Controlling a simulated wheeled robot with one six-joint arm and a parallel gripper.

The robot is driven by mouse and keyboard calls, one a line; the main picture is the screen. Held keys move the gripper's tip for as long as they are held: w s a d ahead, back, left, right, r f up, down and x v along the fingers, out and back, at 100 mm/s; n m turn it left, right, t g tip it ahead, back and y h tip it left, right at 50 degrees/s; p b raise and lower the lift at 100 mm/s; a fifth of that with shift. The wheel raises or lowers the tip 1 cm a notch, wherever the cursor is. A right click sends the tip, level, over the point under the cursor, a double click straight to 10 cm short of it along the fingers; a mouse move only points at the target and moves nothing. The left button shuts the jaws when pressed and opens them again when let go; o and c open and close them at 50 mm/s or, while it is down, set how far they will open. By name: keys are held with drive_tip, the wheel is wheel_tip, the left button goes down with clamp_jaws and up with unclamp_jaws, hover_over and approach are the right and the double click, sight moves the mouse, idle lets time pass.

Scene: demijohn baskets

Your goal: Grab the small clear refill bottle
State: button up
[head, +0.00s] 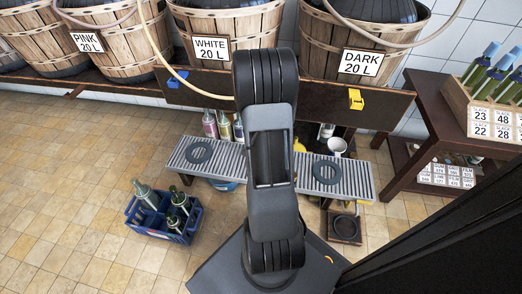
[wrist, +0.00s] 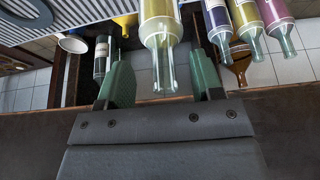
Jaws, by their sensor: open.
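My gripper (wrist: 162,62) is open in the wrist view, its two green fingers apart. A darker bottle (wrist: 100,62) with a pale label stands left of the fingers. In the head view my arm hides my gripper and the central bottle.
Several coloured bottles (wrist: 248,24) stand close on the right in the wrist view, beside a brown object (wrist: 238,66). A white cup (wrist: 72,44) is at the left. A slatted rack (head: 300,178) and dark beam (head: 205,84) border the space. A blue crate (head: 165,226) stands on the floor.

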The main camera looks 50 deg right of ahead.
drive_tip(key=shift+w+d, duration=0.3)
drive_tip(key=shift+d, duration=0.25)
drive_tip(key=shift+w+d, duration=0.3)
drive_tip(key=shift+d, duration=0.25)
drive_tip(key=shift+b+x, duration=0.3)
drive_tip(key=shift+x, duration=0.85)
drive_tip(key=shift+w+d+f, duration=0.25)
drive_tip(key=shift+d+f, duration=0.05)
drive_tip(key=shift+f, duration=0.05)
clamp_jaws()
